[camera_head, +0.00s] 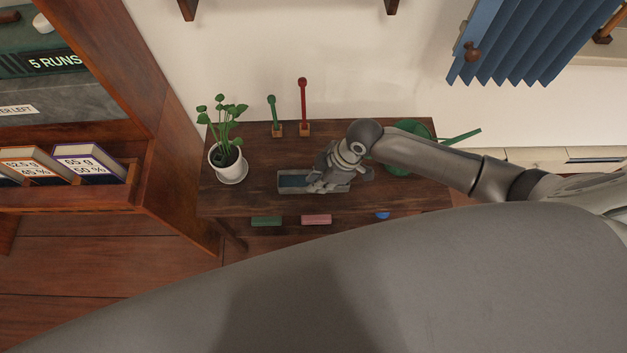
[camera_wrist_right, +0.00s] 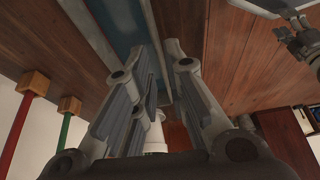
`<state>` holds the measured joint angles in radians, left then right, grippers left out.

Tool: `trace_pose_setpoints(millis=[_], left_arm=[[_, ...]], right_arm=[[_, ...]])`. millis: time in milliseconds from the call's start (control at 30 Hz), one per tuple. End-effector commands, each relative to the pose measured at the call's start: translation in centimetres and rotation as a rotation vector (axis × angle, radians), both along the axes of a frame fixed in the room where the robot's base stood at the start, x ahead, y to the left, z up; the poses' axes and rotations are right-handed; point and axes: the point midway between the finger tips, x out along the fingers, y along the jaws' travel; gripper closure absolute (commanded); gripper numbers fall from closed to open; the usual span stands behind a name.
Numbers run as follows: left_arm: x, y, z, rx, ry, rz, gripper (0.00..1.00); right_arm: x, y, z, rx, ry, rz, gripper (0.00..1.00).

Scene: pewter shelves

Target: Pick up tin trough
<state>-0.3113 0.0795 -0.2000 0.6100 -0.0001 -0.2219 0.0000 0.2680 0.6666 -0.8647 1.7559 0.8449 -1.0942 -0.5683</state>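The tin trough (camera_head: 291,181) is a small grey, oblong tray with a blue inside, on the dark wooden table. In the right wrist view its blue inside (camera_wrist_right: 124,27) and grey rim run up between my finger area. My right gripper (camera_head: 318,187) is over the trough's right half and hides part of it. In the right wrist view the fingers of my right gripper (camera_wrist_right: 166,62) are apart, one on each side of the trough's long wall. I cannot tell whether they touch it.
A white potted plant (camera_head: 227,160) stands left on the table (camera_head: 248,195). Green (camera_head: 275,117) and red (camera_head: 303,105) upright sticks on wooden blocks stand behind the trough. A green watering can (camera_head: 413,128) is at the right, behind my arm. A wooden shelf (camera_head: 125,60) rises at the left.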

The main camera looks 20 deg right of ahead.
Motion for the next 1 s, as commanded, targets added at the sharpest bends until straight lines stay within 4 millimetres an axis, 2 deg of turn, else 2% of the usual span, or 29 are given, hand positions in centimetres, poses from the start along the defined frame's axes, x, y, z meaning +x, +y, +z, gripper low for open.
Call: trace_pose_setpoints(millis=[100, 300, 533, 633, 1000], left_arm=[[1.3, -0.1, -0.1, -0.002, -0.019, 0.000, 0.47], [2.6, -0.2, -0.1, -0.005, -0.040, 0.000, 0.47], [2.1, -0.2, -0.2, -0.003, -0.033, 0.000, 0.47], [1.7, -0.1, -0.2, -0.003, -0.026, 0.000, 0.47], [1.3, -0.1, -0.2, -0.002, -0.019, 0.000, 0.47]], right_arm=[[0.0, 0.7, -1.9, 0.002, 0.003, -0.001, 0.87], [0.3, 1.2, -3.3, 0.000, -0.001, 0.000, 0.87], [0.3, 1.2, -3.4, 0.000, -0.001, 0.000, 0.88], [0.3, 1.2, -3.4, 0.000, -0.001, 0.000, 1.00], [0.3, 1.2, -3.3, 0.000, -0.002, -0.001, 1.00]])
